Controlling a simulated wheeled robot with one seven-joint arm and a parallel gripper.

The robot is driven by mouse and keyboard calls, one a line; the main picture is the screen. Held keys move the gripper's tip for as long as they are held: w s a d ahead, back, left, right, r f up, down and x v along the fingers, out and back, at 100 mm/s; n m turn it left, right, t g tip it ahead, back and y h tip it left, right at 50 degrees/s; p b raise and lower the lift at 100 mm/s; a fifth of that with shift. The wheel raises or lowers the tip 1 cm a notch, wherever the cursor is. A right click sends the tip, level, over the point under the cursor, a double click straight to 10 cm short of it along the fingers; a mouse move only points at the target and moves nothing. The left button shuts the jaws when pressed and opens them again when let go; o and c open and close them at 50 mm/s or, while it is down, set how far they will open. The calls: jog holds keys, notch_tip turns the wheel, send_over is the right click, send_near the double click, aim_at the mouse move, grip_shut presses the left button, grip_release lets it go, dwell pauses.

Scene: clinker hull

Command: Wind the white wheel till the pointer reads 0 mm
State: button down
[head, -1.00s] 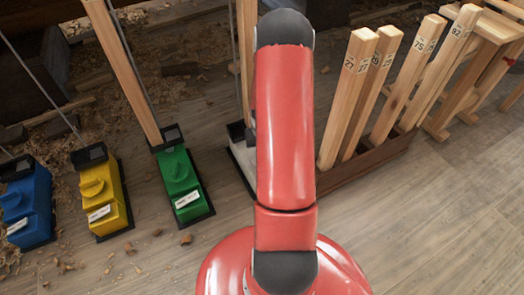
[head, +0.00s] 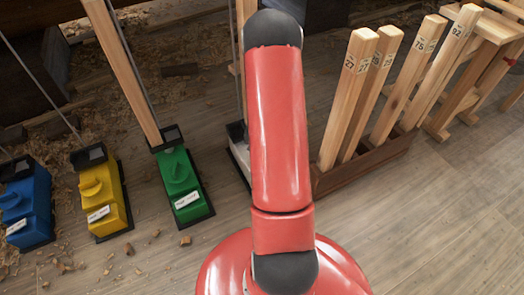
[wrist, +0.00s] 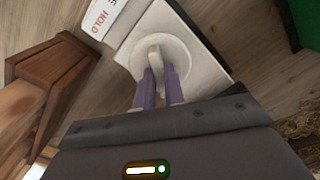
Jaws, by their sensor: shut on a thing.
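The white wheel (wrist: 184,54) is a round disc with a raised grip bar (wrist: 154,57) across it, on a white block (wrist: 203,72). In the wrist view my gripper (wrist: 159,76) has its two purple fingers around the bar, shut on it. In the head view only a slice of the white block (head: 239,154) shows left of my red arm; the wheel and my gripper are hidden behind the arm. A white label (wrist: 101,15) with the word HOLD in red lies beside the block. I cannot see the pointer or a scale reading.
Green (head: 180,182), yellow (head: 102,200) and blue (head: 28,206) blocks with knobs stand in a row to the left. Numbered wooden props (head: 347,100) stand in a brown rack (head: 364,163) close on the right. Wood chips litter the floor; the front right floor is clear.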

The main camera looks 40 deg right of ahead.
jog(key=c, duration=1.5)
grip_release()
notch_tip(320, 180, up, 8)
jog(key=shift+f+p, duration=0.1)
jog(key=shift+p, duration=0.8)
